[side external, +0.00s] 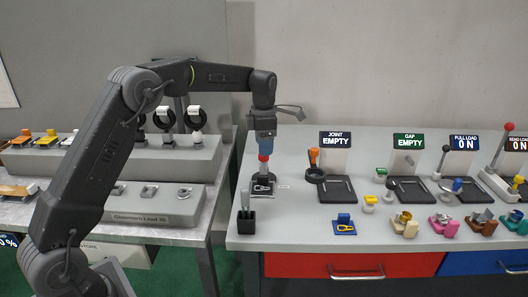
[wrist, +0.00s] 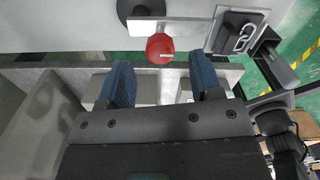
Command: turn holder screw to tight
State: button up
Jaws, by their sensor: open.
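The holder screw appears to be the round red knob (wrist: 160,48) in the wrist view, with a short white mark on its face. It sits against a pale bar beside a dark round part (wrist: 140,12). In the side view the red knob (side external: 263,157) shows just below my gripper (side external: 265,140). In the wrist view my gripper (wrist: 162,80) is open with its blue fingers apart; the knob lies beyond the fingertips, roughly in line with the space between them. Nothing shows between the fingers. I cannot tell whether the fingers touch the knob.
The JOINT station (side external: 337,189) is to the right. A gap separates the grey bench from the left table.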

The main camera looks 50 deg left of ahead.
aim_at(264, 162)
jog(key=shift+f, duration=1.45)
jog(key=c, duration=0.9)
